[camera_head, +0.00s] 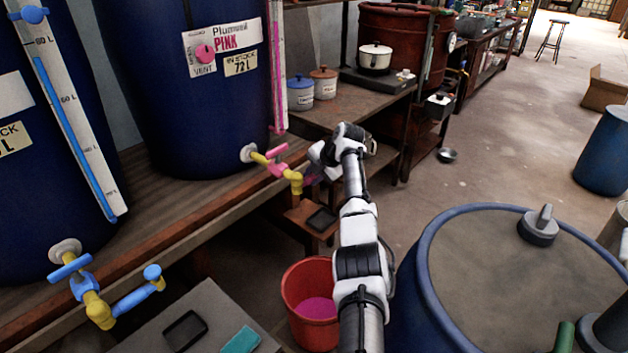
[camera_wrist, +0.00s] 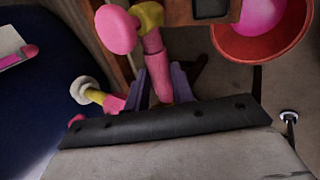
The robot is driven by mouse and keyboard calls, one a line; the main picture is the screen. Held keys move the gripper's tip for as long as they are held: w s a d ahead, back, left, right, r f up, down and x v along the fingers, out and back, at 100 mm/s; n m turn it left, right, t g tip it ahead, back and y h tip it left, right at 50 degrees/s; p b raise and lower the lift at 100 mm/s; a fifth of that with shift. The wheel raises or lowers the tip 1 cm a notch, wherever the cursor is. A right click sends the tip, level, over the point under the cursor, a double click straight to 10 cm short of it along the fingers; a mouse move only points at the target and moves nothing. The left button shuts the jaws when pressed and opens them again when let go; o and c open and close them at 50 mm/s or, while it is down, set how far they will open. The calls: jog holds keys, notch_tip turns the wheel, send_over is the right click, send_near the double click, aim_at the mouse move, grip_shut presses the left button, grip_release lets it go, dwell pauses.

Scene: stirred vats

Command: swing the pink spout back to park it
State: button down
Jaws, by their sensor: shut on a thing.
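The pink spout (camera_head: 311,175) swings out from a yellow elbow below the pink tap (camera_head: 277,168) on the dark blue pink-labelled vat (camera_head: 165,90). In the wrist view the spout's pink tube (camera_wrist: 154,58) runs between my gripper's two purple fingers (camera_wrist: 160,84). It ends in a yellow fitting (camera_wrist: 149,14) with a round pink knob (camera_wrist: 117,30). My gripper (camera_head: 318,168) is shut on the spout; in the head view my wrist hides its outer end. The vat's outlet flange (camera_wrist: 82,89) shows at left in the wrist view.
A red bucket (camera_head: 294,288) holding pink liquid stands below. A small wooden stand (camera_head: 296,215) with a dark pad is under the spout. A blue-rimmed drum (camera_head: 412,285) stands right of my arm. The blue spout (camera_head: 130,300) is at lower left.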

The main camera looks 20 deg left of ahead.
jog(key=shift+a, duration=0.1)
jog(key=c, duration=1.2)
grip_release()
jog(key=b+v, duration=0.1)
jog(key=v, duration=1.3)
jog(key=shift+a, duration=0.15)
